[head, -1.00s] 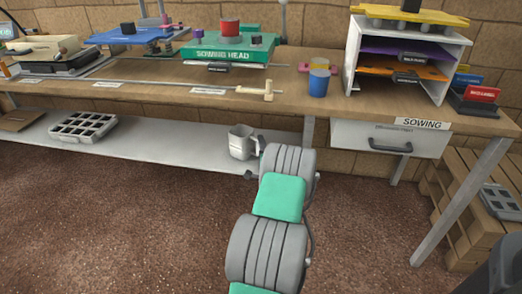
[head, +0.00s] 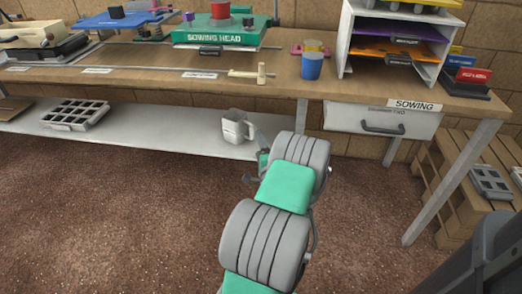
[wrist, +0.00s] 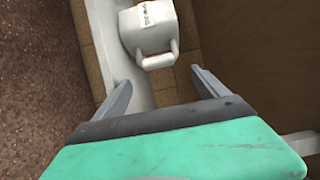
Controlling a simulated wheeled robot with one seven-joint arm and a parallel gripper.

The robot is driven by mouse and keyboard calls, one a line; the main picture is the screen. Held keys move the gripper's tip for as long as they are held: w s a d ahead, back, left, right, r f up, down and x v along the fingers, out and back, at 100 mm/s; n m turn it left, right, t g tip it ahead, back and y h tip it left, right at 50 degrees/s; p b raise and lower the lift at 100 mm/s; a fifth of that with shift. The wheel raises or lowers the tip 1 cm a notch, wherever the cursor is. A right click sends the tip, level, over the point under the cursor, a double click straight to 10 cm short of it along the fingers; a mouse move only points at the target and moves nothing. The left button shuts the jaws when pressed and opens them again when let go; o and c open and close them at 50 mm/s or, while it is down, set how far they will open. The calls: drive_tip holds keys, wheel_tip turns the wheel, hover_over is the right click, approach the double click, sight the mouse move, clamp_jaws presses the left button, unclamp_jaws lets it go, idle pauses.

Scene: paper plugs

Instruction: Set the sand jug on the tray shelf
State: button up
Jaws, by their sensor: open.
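A pale grey jug (head: 232,128) stands upright on the long white lower shelf (head: 165,137) under the bench in the head view. In the wrist view the jug (wrist: 150,25) is at the top, its handle facing my gripper and its label too small to read. My gripper (wrist: 160,78) is open, with a finger on each side and the jug's handle just beyond the tips, roughly centred between them. Nothing is between the fingers. In the head view my gripper is mostly hidden by my arm, near the jug's right side.
A grey seed tray (head: 75,114) lies on the lower shelf to the left. The bench top (head: 150,88) overhangs the shelf. A drawer (head: 380,120) is to the right, with a wooden pallet (head: 450,190) beyond. The shelf between seed tray and jug is clear.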

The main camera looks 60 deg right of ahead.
drive_tip(key=w+a+r+n+t+y, duration=0.25)
drive_tip(key=w+a+n+y, duration=0.7)
drive_tip(key=w+a, duration=0.5)
drive_tip(key=w+a+n+g+y, duration=0.2)
drive_tip(key=a+n+g+y, duration=0.55)
drive_tip(key=a, duration=1.35)
drive_tip(key=s+a+r+n+g+h, duration=0.1)
drive_tip(key=s+a+n+g+h, duration=0.1)
drive_tip(key=s+a+n, duration=0.8)
drive_tip(key=s+a+r+g+h, duration=0.1)
drive_tip(key=s+a+g, duration=0.1)
drive_tip(key=s, duration=0.3)
drive_tip(key=s+a+r+g+h, duration=0.1)
drive_tip(key=s+a, duration=0.2)
drive_tip(key=s, duration=0.2)
drive_tip(key=shift+a+r+g, duration=0.25)
drive_tip(key=shift+a+g, duration=0.1)
drive_tip(key=shift+g, duration=0.05)
